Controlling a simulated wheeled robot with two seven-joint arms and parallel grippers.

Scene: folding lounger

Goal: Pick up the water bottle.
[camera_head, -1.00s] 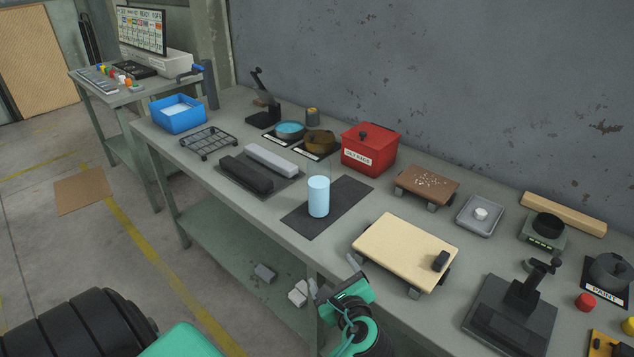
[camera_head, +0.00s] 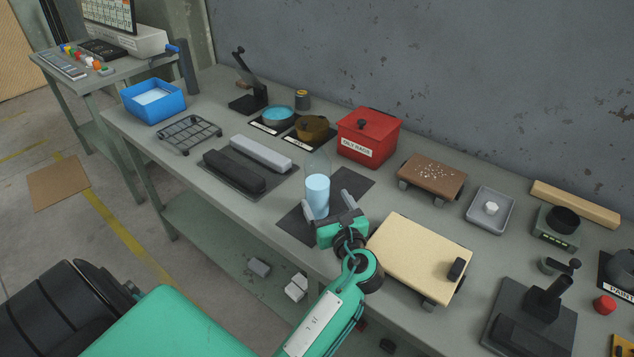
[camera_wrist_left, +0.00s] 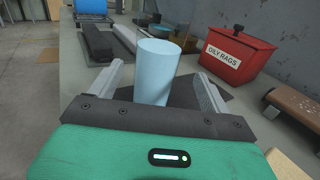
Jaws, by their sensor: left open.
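The water bottle (camera_head: 317,193) is a light blue cylinder with a clear upper part, standing upright on a dark mat (camera_head: 350,186) on the workbench. My left gripper (camera_head: 330,204) is open and points at the bottle from the near side. In the left wrist view the bottle (camera_wrist_left: 155,72) stands between and just beyond the two fingers (camera_wrist_left: 157,82); I cannot tell whether either finger touches it. My right gripper is not in view.
A cream board (camera_head: 415,255) lies right of my gripper. A red oily rags box (camera_head: 366,138) stands behind the bottle. Dark and grey bars (camera_head: 234,172) lie to the left. The bench front edge runs below.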

